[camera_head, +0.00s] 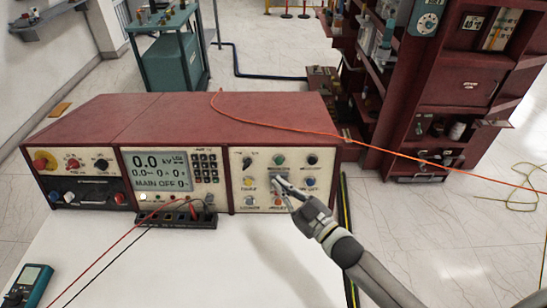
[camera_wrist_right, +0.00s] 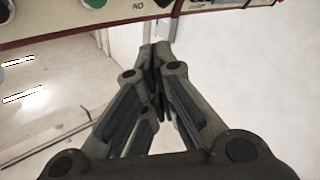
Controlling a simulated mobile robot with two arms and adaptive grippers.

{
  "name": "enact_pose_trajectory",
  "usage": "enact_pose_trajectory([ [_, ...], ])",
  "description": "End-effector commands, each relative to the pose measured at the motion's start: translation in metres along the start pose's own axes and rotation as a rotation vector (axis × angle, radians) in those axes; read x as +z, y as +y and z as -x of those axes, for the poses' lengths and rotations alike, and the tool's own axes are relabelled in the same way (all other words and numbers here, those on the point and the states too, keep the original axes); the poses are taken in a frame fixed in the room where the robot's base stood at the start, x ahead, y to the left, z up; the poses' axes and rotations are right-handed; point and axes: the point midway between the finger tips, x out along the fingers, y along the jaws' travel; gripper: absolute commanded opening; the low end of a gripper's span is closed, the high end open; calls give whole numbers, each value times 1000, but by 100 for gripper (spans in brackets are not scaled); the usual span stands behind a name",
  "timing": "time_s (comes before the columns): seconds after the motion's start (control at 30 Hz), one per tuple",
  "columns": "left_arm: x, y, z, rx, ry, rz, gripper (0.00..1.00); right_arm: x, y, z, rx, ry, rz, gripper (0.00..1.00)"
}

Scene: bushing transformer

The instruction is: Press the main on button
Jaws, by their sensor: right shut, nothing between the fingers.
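The red control unit (camera_head: 115,112) stands on a white table, and its display (camera_head: 159,172) reads 0.0 kV and MAIN OFF. Its right panel carries several round buttons, among them a green one (camera_head: 279,160), a yellow one (camera_head: 248,183), a blue one (camera_head: 311,182) and a red one (camera_head: 278,202). The labels are too small to read surely, so I cannot tell which is main on. My right gripper (camera_head: 278,183) is shut and empty, its tips in front of the panel's middle, below the green button. Contact is unclear. In the right wrist view its fingertips (camera_wrist_right: 155,50) meet. My left gripper is out of view.
An orange cable (camera_head: 300,127) crosses the unit's top and runs right. A black terminal strip (camera_head: 175,219) with red and black leads sits before the display. A multimeter (camera_head: 28,284) lies at lower left. A red cabinet (camera_head: 455,80) stands behind right. The white tabletop (camera_head: 210,270) is mostly clear.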

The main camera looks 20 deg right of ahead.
Motion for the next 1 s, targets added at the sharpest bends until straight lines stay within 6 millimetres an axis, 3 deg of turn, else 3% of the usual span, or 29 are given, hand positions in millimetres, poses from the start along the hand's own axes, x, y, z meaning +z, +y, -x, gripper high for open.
enact_pose_trajectory([
  [0.13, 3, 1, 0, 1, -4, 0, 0, -7, -1, -2, -1, 16, -2, 0],
  [0.53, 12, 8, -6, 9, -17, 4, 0, 0, 3, -7, -1, 14, 0, 0],
  [1.0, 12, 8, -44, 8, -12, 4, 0, 32, 34, -50, -1, 13, 0, 0],
])
